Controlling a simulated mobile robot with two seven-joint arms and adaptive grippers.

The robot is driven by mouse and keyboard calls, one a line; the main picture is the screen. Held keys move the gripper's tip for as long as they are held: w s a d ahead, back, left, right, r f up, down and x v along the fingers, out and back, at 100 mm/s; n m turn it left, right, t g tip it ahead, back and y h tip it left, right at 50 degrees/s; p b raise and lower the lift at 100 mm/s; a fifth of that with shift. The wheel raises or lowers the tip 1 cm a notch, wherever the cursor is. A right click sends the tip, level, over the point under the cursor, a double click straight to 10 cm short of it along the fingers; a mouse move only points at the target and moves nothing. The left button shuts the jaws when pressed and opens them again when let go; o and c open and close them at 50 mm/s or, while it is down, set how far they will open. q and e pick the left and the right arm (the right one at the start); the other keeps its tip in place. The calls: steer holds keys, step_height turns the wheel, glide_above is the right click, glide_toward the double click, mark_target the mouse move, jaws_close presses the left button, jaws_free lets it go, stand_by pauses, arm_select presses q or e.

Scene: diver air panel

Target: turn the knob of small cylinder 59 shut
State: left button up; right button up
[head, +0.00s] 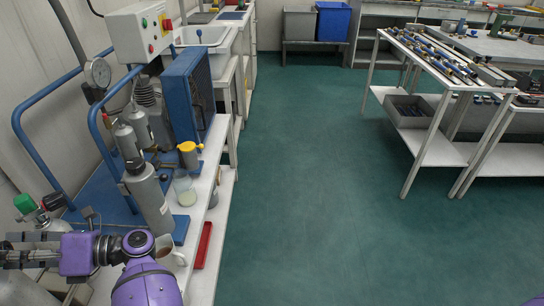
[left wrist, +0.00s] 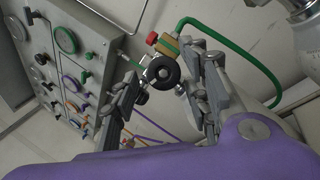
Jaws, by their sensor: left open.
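In the left wrist view, a round black knob (left wrist: 163,71) sits on a brass valve (left wrist: 169,46) with a red cap and a green hose. My left gripper (left wrist: 166,88) is open, with one finger on each side of the knob. I cannot tell whether either finger touches it. In the head view my left gripper (head: 18,252) is at the far left edge, its fingertips partly cut off. Just above it a small cylinder valve with a green part (head: 25,203) and a dark knob (head: 53,201) shows. The number 59 is not readable. My right gripper is not in view.
A panel (left wrist: 62,60) with several gauges and knobs is on the left of the wrist view. The green hose (left wrist: 245,55) arches to the right. In the head view a blue-framed compressor (head: 190,95), a grey filter cylinder (head: 148,195) and a mug (head: 170,252) stand near my arm.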

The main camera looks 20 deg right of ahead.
arm_select(q)
steer(key=shift+a+r, duration=0.15)
steer(key=shift+a, duration=0.25)
